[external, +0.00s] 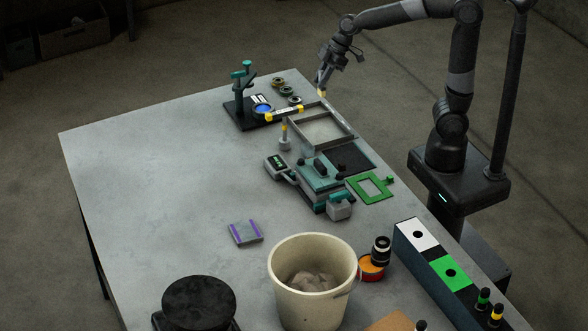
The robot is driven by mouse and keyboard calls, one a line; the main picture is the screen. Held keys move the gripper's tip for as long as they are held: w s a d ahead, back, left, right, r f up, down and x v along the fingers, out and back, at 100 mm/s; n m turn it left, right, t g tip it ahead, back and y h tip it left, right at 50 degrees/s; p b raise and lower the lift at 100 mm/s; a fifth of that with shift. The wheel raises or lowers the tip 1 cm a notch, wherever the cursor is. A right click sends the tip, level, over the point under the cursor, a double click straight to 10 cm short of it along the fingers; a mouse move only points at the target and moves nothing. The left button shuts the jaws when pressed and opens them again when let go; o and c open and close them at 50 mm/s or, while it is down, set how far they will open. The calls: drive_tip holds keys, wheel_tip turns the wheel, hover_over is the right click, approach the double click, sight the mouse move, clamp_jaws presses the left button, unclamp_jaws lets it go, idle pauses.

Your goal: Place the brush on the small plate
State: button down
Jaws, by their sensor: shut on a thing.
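My gripper (322,88) points down above the far right edge of the table, by the back corner of a shallow grey tray. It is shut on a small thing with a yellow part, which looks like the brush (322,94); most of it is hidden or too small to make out. I cannot tell whether it touches the tray rim. A small square grey plate with purple stripes (245,233) lies flat in the middle of the table, well apart from my gripper; it may be the small plate.
The shallow tray (350,135) has a yellow-ended bar (285,113) by its left corner. A teal fixture (318,180), a green frame (370,188), a cream bucket (312,310) and a long block (437,262) line the right side. The table's left half (150,165) is clear.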

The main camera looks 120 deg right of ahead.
drive_tip(key=w+a+r+n, duration=0.1)
drive_tip(key=w+a, duration=0.1)
drive_tip(key=w, duration=0.5)
drive_tip(key=w+a+r+n, duration=0.1)
drive_tip(key=w+a, duration=0.1)
drive_tip(key=w, duration=0.4)
drive_tip(key=n+y, duration=0.2)
drive_tip(key=n, duration=0.1)
hover_over(255, 228)
drive_tip(key=shift+d+f, duration=0.1)
drive_tip(key=shift+f, duration=8.65)
drive_tip(key=c, duration=1.3)
unclamp_jaws()
drive_tip(key=shift+f, duration=0.1)
